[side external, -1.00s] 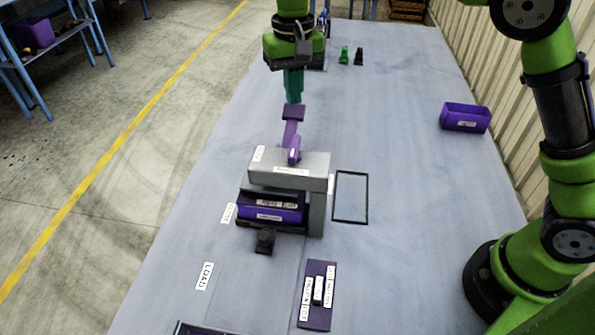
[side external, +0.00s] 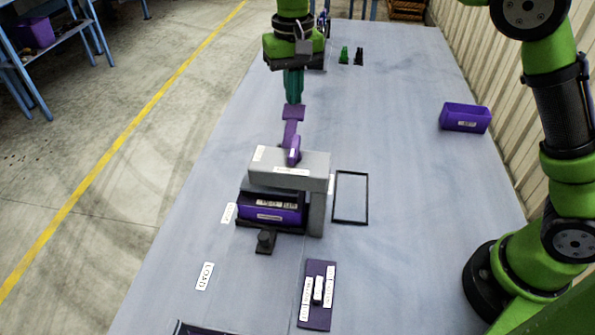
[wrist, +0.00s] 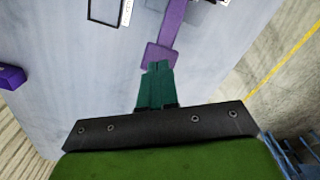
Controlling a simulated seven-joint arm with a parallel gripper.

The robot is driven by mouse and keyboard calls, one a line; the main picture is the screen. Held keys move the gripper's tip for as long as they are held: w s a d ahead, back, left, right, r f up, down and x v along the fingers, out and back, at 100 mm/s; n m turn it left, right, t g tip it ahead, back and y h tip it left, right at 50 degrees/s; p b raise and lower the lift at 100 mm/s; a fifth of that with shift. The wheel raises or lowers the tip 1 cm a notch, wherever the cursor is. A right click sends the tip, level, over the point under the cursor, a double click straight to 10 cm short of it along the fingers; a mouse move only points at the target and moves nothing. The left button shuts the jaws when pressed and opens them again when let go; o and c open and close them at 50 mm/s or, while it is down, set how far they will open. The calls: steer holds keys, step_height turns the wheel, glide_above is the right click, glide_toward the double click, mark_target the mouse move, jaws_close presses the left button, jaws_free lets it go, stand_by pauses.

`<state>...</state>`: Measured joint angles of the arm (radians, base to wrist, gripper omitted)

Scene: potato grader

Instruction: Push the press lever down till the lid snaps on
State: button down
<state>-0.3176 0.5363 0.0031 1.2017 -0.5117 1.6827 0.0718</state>
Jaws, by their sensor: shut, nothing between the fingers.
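The press is a grey block frame (side external: 290,168) on the table, with a purple lever (side external: 291,130) rising from its top and ending in a flat purple pad. My gripper (side external: 293,101) is shut and empty, pointing down with its teal fingertips at the lever's pad. In the wrist view the fingertips (wrist: 158,66) overlap the pad (wrist: 158,54); contact looks likely but I cannot be sure. A purple box (side external: 270,212) with labels sits in the dark holder under the press head. Whether a lid lies on it is too small to tell.
A black knob (side external: 265,238) stands at the holder's front. A purple switch plate (side external: 317,295) and a LOAD label (side external: 205,276) lie nearer. A black outlined rectangle (side external: 350,197) is right of the press, a purple bin (side external: 465,118) farther right. Small green and black pieces (side external: 345,55) stand at the back.

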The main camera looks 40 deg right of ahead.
mark_target(295, 112)
stand_by(0.6)
steer(key=shift+f, duration=1.45)
steer(key=shift+w+d+f, duration=0.15)
steer(key=shift+d+f, duration=0.05)
steer(key=shift+f, duration=0.55)
steer(key=shift+w+d+f, duration=0.1)
steer(key=shift+d+f, duration=0.05)
steer(key=shift+f, duration=0.55)
stand_by(0.3)
steer(key=shift+r, duration=5.1)
